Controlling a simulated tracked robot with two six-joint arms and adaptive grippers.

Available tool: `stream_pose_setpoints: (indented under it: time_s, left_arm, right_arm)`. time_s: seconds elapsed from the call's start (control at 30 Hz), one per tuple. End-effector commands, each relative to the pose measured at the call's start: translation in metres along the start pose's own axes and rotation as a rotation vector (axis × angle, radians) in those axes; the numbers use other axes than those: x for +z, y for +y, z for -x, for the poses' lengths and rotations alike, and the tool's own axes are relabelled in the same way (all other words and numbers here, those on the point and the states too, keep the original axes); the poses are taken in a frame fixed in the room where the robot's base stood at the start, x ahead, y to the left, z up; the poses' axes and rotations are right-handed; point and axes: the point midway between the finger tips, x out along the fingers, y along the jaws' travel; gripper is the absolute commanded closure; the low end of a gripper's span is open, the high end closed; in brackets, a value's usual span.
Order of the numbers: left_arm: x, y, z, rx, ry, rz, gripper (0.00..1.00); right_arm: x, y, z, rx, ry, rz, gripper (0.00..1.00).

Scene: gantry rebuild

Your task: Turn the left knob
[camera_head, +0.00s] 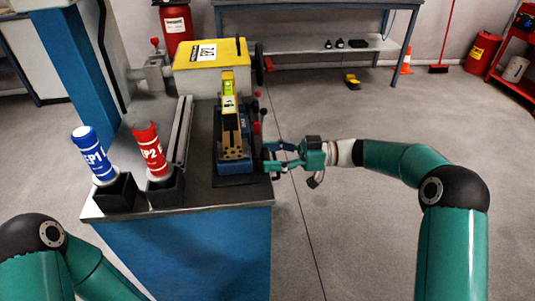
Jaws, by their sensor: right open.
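A blue fixture (233,165) with a yellow, slotted upright piece (231,125) stands on the front right of the workbench top. Small red knobs (263,111) show along the fixture's right side. A red-tipped lever (154,41) stands at the grey vise on the left. I cannot tell which of these is the left knob. My right gripper (269,156) is open and points left, close beside the fixture's right side at the bench's right edge. I cannot tell whether it touches anything. Of my left arm only links show at lower left; its gripper is out of view.
A blue bottle (88,151) and a red bottle (149,148) lean in black holders at the bench's front left. A yellow box (211,55) with a black handwheel (259,64) stands behind the fixture. The floor right of the bench is largely clear.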

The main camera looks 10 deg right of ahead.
Motion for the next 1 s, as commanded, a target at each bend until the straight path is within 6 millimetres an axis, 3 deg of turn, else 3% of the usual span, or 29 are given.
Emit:
stream_pose_setpoints:
  time_s: [0.27, 0.63, 0.83, 1.0]
  left_arm:
    - [0.0, 0.0, 0.0, 0.0, 0.0, 0.0, 0.32]
    - [0.0, 0.0, 0.0, 0.0, 0.0, 0.0, 0.32]
    - [0.0, -0.004, -0.011, 0.0, 0.0, 0.0, 0.32]
    - [0.0, -0.01, -0.028, 0.0, 0.0, 0.0, 0.32]
  right_arm:
    - [0.0, 0.0, -0.001, -0.001, 0.0, 0.0, 0.32]
    - [0.0, 0.0, -0.002, -0.001, 0.0, 0.0, 0.92]
    - [0.004, 0.001, -0.002, 0.0, -0.005, -0.052, 0.92]
    - [0.004, 0.002, -0.002, 0.001, -0.019, -0.2, 0.92]
